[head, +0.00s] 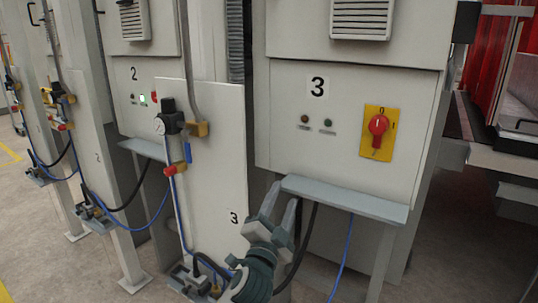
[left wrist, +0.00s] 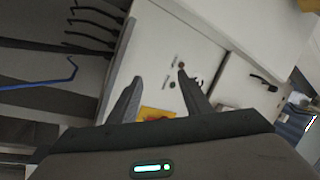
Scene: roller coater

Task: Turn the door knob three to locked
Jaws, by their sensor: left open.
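The red knob (head: 378,126) sits on a yellow plate (head: 369,148) at the right of the cabinet panel marked 3 (head: 318,87). The plate has a 0 mark at its top and another mark at its right; the knob's pale line looks roughly upright. My left gripper (head: 284,197) is open and empty, below and left of the knob, near the shelf's left end and apart from the knob. In the left wrist view, my left gripper (left wrist: 159,78) has its fingers spread; the yellow plate (left wrist: 157,112) shows between them, partly hidden by the gripper body. My right gripper is out of view.
A grey shelf (head: 345,198) juts out under panel 3. A red and a green lamp (head: 327,124) are left of the knob. A white board (head: 215,170), hoses and a valve (head: 170,120) stand at left. Red curtains (head: 490,60) hang at right.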

